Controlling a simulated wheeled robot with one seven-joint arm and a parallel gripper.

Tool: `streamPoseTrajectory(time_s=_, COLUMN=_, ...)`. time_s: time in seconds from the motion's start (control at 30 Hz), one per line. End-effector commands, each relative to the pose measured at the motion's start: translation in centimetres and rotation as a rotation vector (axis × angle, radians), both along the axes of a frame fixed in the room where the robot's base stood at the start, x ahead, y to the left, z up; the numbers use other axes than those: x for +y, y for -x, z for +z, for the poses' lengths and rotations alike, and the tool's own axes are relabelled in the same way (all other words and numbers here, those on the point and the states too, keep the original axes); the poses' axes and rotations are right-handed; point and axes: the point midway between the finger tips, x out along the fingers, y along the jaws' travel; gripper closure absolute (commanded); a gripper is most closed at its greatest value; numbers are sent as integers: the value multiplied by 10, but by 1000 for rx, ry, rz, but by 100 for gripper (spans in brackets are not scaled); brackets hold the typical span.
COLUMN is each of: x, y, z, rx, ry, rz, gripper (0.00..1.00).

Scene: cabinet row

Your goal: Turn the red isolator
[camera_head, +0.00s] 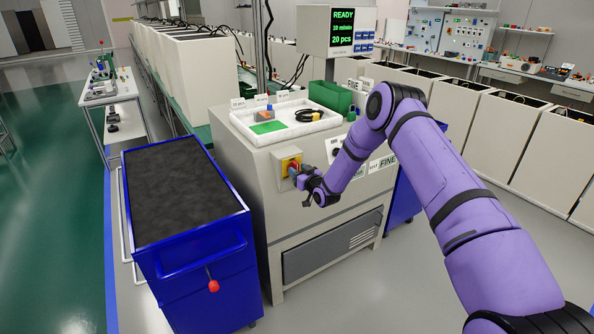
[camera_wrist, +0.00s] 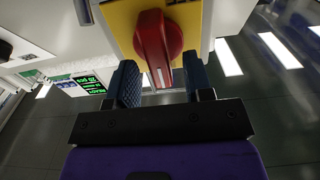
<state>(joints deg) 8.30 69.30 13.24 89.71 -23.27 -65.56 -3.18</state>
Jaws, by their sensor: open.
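The red isolator (camera_head: 294,167) is a red rotary handle on a yellow plate (camera_head: 285,162) on the front of a beige cabinet. In the wrist view the red handle (camera_wrist: 156,45) points down toward my gripper, and the yellow plate (camera_wrist: 116,22) lies behind it. My gripper (camera_head: 302,178) is at the isolator. In the wrist view its two blue ridged fingers (camera_wrist: 159,82) are apart, one on each side of the handle's lower end. A gap shows beside the handle, and I cannot tell whether either finger touches it.
The beige cabinet (camera_head: 270,205) carries a white tray (camera_head: 240,128) with small items, a green bin (camera_head: 330,96) and a READY screen (camera_head: 343,28). A blue cart (camera_head: 205,262) with a dark top stands close on the left. Open floor lies at the far left.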

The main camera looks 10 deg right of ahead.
Motion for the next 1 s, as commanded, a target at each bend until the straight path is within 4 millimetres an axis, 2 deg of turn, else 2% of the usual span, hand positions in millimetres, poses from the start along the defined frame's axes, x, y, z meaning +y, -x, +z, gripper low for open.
streamPoseTrajectory(time_s=0.2, x=4, y=-11, z=-1, rx=1, ry=0, rz=-1, gripper=53)
streamPoseTrajectory(time_s=0.47, x=4, y=-12, z=0, rx=1, ry=0, rz=-1, gripper=53)
streamPoseTrajectory(time_s=0.67, x=4, y=-12, z=0, rx=1, ry=0, rz=-1, gripper=99)
streamPoseTrajectory(time_s=1.0, x=4, y=-12, z=0, rx=-9, ry=32, rz=0, gripper=100)
